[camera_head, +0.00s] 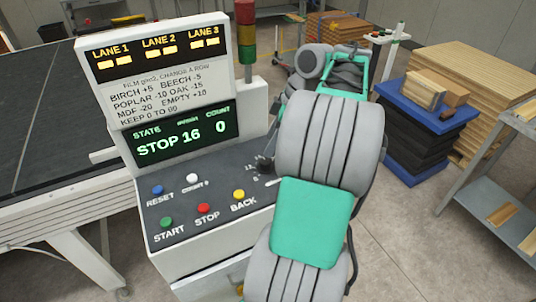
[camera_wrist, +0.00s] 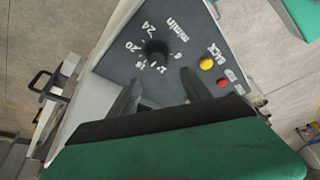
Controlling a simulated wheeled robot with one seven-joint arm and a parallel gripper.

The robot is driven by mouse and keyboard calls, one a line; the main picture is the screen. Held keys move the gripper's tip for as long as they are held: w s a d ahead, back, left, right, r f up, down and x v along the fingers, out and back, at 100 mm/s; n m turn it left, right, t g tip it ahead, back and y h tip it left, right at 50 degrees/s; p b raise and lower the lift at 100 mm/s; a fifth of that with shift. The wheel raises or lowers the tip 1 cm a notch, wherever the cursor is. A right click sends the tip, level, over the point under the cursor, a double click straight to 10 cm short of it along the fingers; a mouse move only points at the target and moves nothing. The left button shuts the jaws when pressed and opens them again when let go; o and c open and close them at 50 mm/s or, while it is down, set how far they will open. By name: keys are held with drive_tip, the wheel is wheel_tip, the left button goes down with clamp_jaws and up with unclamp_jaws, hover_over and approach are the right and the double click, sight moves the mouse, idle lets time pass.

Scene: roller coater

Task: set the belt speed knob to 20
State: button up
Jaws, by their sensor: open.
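The belt speed knob (camera_wrist: 157,48) is a small dark round knob on the grey panel, ringed by white numbers with 16, 20 and 24 readable. Its pointer direction is too small to tell. My gripper (camera_wrist: 160,78) is open, its two dark fingers apart and pointing toward the knob, with nothing between them. I cannot tell the height of the fingertips over the panel. In the head view my arm hides most of the knob area. The display (camera_head: 186,137) on the console reads STOP, 16 and count 0.
A yellow BACK button (camera_head: 238,194), red STOP button (camera_head: 204,208), green START button (camera_head: 166,222), blue RESET button (camera_head: 157,189) and a white button (camera_head: 193,178) sit on the same panel. A lane sign (camera_head: 157,50) stands above the display. Stacked boards (camera_head: 475,75) lie behind at right.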

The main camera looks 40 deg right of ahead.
sight(266, 160)
drive_tip(key=shift+n, duration=0.3)
drive_tip(key=x, duration=0.2)
drive_tip(key=b+x, duration=0.1)
drive_tip(key=x, duration=0.2)
drive_tip(key=s+d+b+x, duration=0.1)
drive_tip(key=x, duration=0.1)
drive_tip(key=shift+w+f, duration=0.1)
drive_tip(key=shift+f, duration=0.3)
clamp_jaws()
